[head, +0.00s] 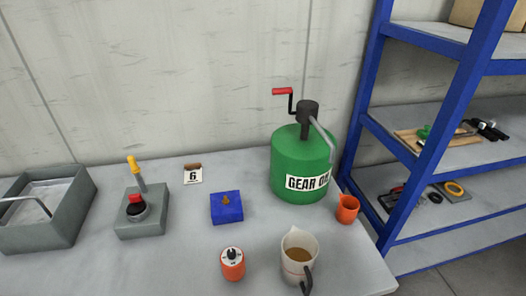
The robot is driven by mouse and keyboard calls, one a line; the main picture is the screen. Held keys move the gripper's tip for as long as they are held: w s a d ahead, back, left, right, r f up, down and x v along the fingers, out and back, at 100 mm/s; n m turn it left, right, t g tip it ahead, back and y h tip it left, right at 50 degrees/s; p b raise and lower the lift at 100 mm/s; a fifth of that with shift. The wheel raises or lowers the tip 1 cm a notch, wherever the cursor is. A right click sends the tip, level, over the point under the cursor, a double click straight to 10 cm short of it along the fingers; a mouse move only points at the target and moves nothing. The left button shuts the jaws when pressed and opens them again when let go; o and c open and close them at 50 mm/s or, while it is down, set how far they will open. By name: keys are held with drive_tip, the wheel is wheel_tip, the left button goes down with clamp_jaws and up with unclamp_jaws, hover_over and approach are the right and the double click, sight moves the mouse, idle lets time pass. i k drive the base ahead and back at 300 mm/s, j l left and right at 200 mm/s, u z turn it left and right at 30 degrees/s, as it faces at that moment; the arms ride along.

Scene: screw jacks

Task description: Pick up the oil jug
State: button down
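The jug (298,266) is a pale, see-through pitcher with a dark handle and brown oil inside. It stands upright near the front edge of the grey table, right of centre in the head view. Its handle points to the lower right, toward me. My gripper is not in view.
A green gear oil drum (299,178) with a red crank stands behind the jug. An orange cup (347,209) is to its right, an orange cylinder (233,264) to its left. A blue block (227,208), a grey switch box (141,214) and a grey bin (48,226) stand farther left. Blue shelving (374,70) rises at right.

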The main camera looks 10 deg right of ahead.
sight(300, 248)
drive_tip(key=j+z, duration=0.3)
drive_tip(key=j, duration=0.45)
drive_tip(key=j+z, duration=0.3)
drive_tip(key=j, duration=0.45)
drive_tip(key=k+j+z, duration=0.1)
drive_tip(key=j+z, duration=0.15)
drive_tip(key=j, duration=0.45)
drive_tip(key=k+j+z, duration=0.3)
drive_tip(key=j, duration=0.1)
